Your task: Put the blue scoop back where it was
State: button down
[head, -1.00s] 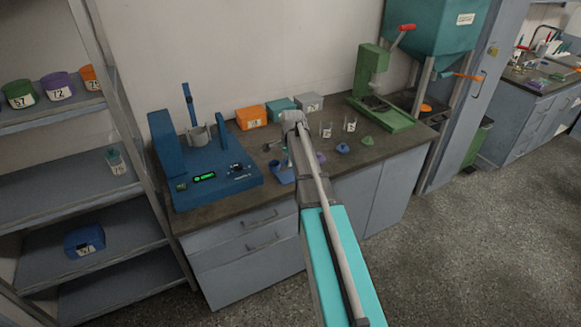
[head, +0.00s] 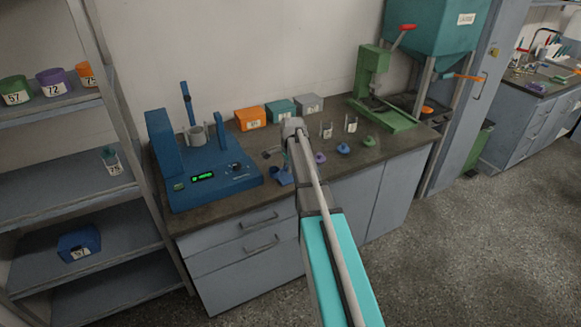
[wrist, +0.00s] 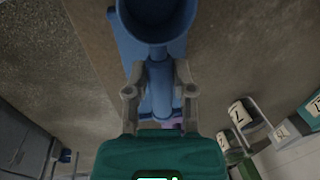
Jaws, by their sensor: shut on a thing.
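The blue scoop (wrist: 160,84) is between the two fingers of my gripper (wrist: 160,98) in the wrist view. The fingers are shut on its handle, and its round cup (wrist: 157,18) points to the top of the picture. A flat blue piece (wrist: 127,42) shows behind the cup; I cannot tell whether the scoop touches it. In the head view, blue (head: 284,178) shows near the bench's front edge, just left of my arm. My wrist hides most of the gripper there.
A blue sieve shaker (head: 215,180) stands on the bench to the left. Small purple (head: 320,158), blue (head: 343,149) and green (head: 369,141) pieces lie to the right. Orange (head: 250,119), teal (head: 281,111) and grey (head: 309,103) boxes stand at the back, with a green press (head: 374,75) further right.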

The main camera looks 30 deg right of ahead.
jog(key=shift+f+b, duration=0.6)
jog(key=shift+c, duration=2.4)
grip_release()
jog(key=shift+r, duration=0.15)
jog(key=shift+r+p, duration=0.6)
jog(key=shift+p, duration=0.15)
notch_tip(320, 180, up, 12)
jog(key=s+p, duration=0.2)
jog(key=p, duration=0.9)
jog(key=shift+f+p, duration=0.2)
jog(key=shift+p, duration=0.1)
jog(key=shift+d, duration=0.1)
